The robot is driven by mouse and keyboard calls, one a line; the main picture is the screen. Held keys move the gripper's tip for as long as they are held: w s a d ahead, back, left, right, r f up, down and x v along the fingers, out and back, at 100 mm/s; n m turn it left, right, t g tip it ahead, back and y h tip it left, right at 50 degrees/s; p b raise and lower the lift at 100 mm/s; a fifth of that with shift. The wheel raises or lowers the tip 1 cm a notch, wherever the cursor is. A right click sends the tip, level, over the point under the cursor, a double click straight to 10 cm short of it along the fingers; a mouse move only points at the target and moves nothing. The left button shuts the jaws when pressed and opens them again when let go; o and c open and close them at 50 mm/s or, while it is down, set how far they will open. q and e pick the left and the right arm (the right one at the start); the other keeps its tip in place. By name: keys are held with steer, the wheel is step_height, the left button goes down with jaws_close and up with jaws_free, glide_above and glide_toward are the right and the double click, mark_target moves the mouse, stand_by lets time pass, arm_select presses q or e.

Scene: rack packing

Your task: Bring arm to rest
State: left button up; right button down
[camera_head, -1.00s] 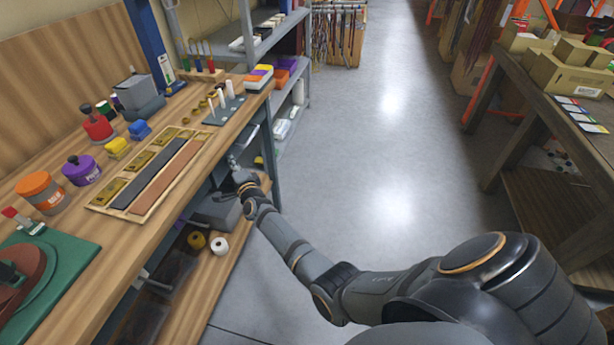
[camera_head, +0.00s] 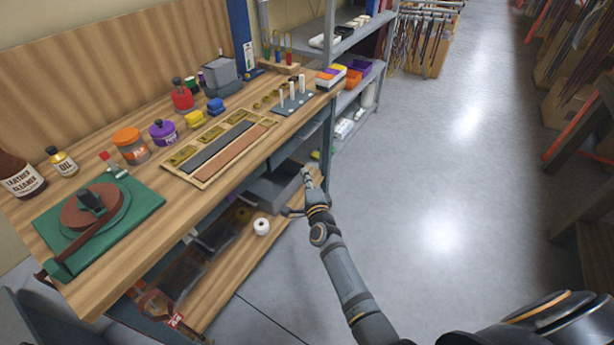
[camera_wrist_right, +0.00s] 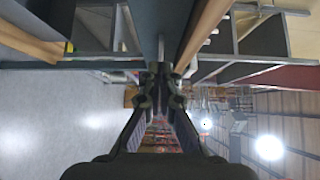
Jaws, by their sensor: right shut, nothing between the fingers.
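My right arm reaches in from the lower right of the head view. Its gripper (camera_head: 306,175) is in front of the workbench's front edge, below the level of the top and near a bench leg. In the right wrist view the gripper (camera_wrist_right: 160,85) has its fingertips together with nothing between them. The wooden workbench (camera_head: 110,275) runs along the left of the head view. I cannot tell the exact gap between gripper and bench. My left gripper is not in view.
The bench top holds a green mat (camera_head: 140,196), a wooden tray (camera_head: 208,180) with strips, and several jars. A lower shelf (camera_head: 215,275) holds a white roll (camera_head: 262,227). A grey shelf rack (camera_head: 345,45) stands behind. The floor (camera_head: 430,180) to the right is clear.

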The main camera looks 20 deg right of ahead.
steer(key=s+d+f+n+g+y+p, duration=0.15)
steer(key=s+f+n+g, duration=0.3)
steer(key=s+f, duration=0.75)
steer(key=s+f+n+g+p, duration=0.2)
steer(key=s+f+n+g, duration=0.35)
steer(key=f, duration=1.05)
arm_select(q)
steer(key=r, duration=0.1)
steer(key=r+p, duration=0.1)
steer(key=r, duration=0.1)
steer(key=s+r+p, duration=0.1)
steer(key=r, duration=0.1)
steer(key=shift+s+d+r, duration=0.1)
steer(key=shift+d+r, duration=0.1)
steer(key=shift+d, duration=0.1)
arm_select(e)
steer(key=s+d+f+n+g, duration=0.2)
steer(key=s+f+n, duration=0.1)
steer(key=s, duration=0.9)
steer(key=s+d+f+n+g, duration=0.2)
steer(key=s+f, duration=0.3)
steer(key=s, duration=0.7)
steer(key=s+d+f+n+g+h, duration=0.1)
steer(key=s+d+f+n+g, duration=0.1)
steer(key=s, duration=1)
step_height(320, 180, down, 3)
steer(key=shift+s+d+f+n+g, duration=0.1)
steer(key=shift+s+d+n+g, duration=0.3)
steer(key=shift+d+n, duration=0.6)
steer(key=shift+a, duration=0.15)
